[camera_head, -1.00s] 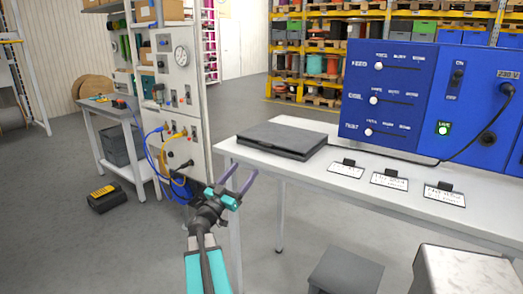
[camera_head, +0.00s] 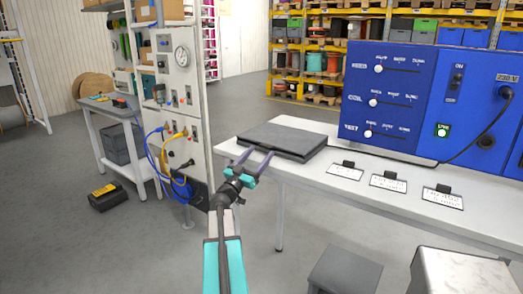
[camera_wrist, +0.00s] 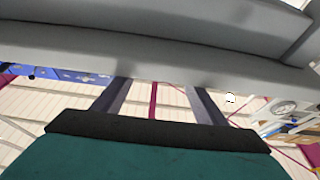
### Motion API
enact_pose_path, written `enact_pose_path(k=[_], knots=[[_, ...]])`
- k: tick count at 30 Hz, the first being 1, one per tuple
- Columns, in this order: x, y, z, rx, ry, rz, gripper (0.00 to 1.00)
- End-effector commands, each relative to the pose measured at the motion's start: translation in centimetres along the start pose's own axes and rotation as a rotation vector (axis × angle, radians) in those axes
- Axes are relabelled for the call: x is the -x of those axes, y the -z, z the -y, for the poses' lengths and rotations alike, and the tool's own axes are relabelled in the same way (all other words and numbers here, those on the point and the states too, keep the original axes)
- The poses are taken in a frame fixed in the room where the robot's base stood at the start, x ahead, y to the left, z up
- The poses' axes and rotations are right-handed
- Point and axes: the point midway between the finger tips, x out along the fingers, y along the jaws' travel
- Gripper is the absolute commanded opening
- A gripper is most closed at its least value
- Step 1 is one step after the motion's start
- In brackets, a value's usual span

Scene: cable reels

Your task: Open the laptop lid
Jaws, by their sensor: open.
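The laptop (camera_head: 284,138) is dark grey and lies shut, flat on the left part of the white table. In the wrist view the grey underside or edge (camera_wrist: 160,65) of something large, likely the table or laptop, crosses the top of the picture. My gripper (camera_head: 256,157) is open and empty. In the head view its two fingers point at the laptop's near left edge and overlap it in the picture. Whether they touch the laptop I cannot tell. In the wrist view the far ends of the fingers (camera_wrist: 158,92) are hidden behind the grey surface.
The white table (camera_head: 400,210) carries several labelled cards with black clips. A blue control panel (camera_head: 420,100) with sliders stands on its right part. A grey stool (camera_head: 345,272) stands in front. A white panel cabinet (camera_head: 182,100) with cables is at the left.

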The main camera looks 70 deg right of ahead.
Motion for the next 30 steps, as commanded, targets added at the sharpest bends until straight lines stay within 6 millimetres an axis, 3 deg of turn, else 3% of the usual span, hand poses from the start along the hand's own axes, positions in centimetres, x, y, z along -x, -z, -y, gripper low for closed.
enact_pose_path(k=[7, 20, 30], knots=[[-2.4, 0.1, 0.1, 0.0, 0.0, -0.001, 0.66], [-2.8, 0.0, 0.0, 0.0, 0.0, -0.001, 0.66], [-2.8, 0.0, 0.0, 0.0, 0.0, -0.001, 0.08]])
